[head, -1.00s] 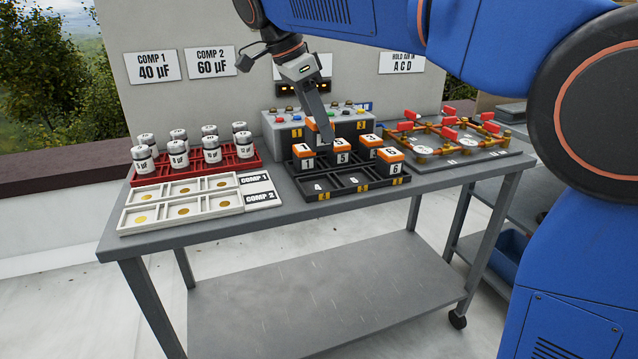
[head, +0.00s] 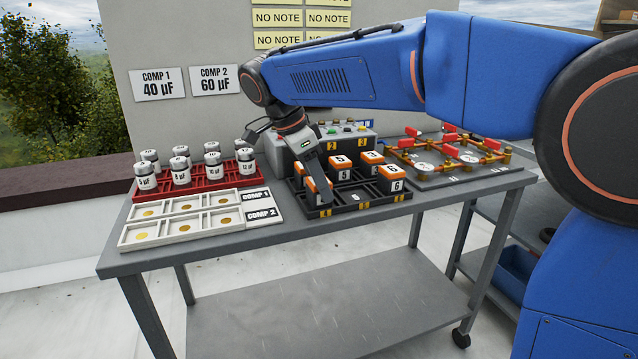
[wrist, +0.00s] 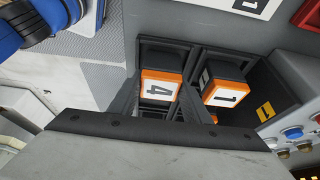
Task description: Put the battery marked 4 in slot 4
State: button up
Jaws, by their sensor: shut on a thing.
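The battery marked 4 (wrist: 161,88) has an orange top and a black body. In the wrist view my gripper (wrist: 158,100) is shut on it, one finger on each side. In the head view my gripper (head: 320,192) is at the front-left compartment of the black tray (head: 352,208), where slot 4 is. The held battery (head: 311,184) is partly hidden by a finger; I cannot tell whether it touches the slot floor. The battery marked 1 (wrist: 226,96) stands beside it, in the compartment behind.
Batteries marked 5 (head: 342,174) and 6 (head: 392,185) stand in the tray, which has a bare front-middle compartment. A control box (head: 352,145) is behind. A red rack of capacitors (head: 212,183) and white trays (head: 180,232) lie left; a valve board (head: 450,160) lies right.

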jog(key=o, duration=1.3)
jog(key=shift+f, duration=0.1)
jog(key=v, duration=1.2)
